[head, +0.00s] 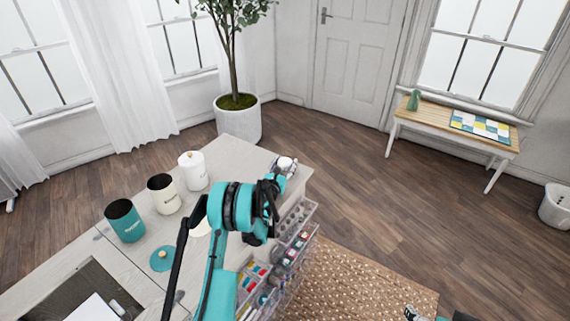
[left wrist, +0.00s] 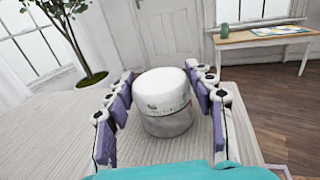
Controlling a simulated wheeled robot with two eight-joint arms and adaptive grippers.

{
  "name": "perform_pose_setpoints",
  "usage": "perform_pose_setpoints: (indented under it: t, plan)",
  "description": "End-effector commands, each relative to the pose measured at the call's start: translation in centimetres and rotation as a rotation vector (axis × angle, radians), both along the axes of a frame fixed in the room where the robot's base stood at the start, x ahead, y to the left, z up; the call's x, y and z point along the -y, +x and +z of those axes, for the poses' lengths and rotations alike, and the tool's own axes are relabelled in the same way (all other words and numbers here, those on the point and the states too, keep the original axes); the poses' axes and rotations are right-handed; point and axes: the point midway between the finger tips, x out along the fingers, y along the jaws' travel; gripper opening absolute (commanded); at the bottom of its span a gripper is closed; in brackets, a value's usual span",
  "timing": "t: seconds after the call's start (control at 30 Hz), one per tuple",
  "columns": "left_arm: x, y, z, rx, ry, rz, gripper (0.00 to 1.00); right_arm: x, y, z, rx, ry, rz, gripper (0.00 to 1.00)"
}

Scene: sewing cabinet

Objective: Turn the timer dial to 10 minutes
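The timer (left wrist: 166,103) is a short white cylinder with a grey lower part and small dark marks on its side, too small to read. It stands upright on the table, and in the head view it shows at the far right corner (head: 286,164), partly behind my left gripper (head: 274,185). In the left wrist view my left gripper (left wrist: 166,100) is open, with its purple finger pads on either side of the timer and a visible gap at each side. Part of my right gripper (head: 424,314) shows at the bottom edge; its fingers are mostly cut off.
A white lidded canister (head: 194,171), a cream canister (head: 164,194) and a teal canister (head: 125,221) stand left of my left arm. A teal lid (head: 162,258) lies near them. Clear open drawers (head: 293,247) with sewing supplies stick out at the table's right side.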

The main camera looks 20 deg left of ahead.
Motion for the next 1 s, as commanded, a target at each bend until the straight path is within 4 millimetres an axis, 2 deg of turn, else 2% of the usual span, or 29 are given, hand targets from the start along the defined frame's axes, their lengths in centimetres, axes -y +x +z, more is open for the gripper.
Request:
perform_pose_setpoints:
  t: [0.4,0.8,1.0]
  plan:
    - [0.0,-0.4,0.0,0.0,0.0,0.0,0.73,0.0,0.0,0.0,0.0,0.0,0.0,0.96]
    - [0.6,-6.4,0.0,0.0,0.0,0.001,0.73,0.0,0.0,0.0,0.0,0.0,0.0,0.96]
    - [0.8,-7.5,0.0,0.0,0.0,0.0,0.73,0.0,0.0,0.0,0.0,0.0,0.0,0.96]
